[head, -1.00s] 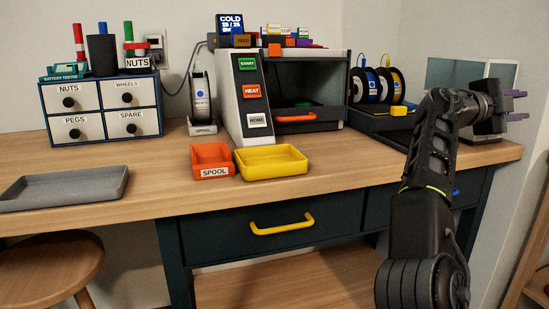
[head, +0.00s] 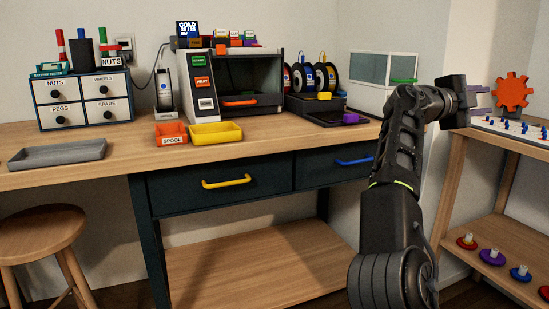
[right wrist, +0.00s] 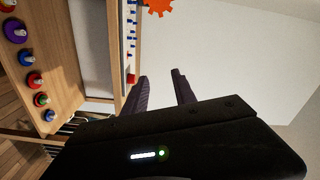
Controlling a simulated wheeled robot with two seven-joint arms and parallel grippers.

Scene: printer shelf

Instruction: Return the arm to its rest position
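My right arm rises from the bottom right of the head view. Its right gripper (head: 482,101) points right, beyond the bench's right end and in front of the pegboard shelf. In the right wrist view the two dark fingers of the right gripper (right wrist: 162,90) stand apart with nothing between them. The gripper is open and empty and touches nothing that I can see. My left gripper is not in view.
The wooden bench (head: 315,149) carries a printer (head: 238,80), trays and drawers. To the right is a wooden shelf (head: 463,165) with a pegboard (head: 520,131), an orange gear (head: 513,92) and colored discs below. A stool (head: 45,230) stands left.

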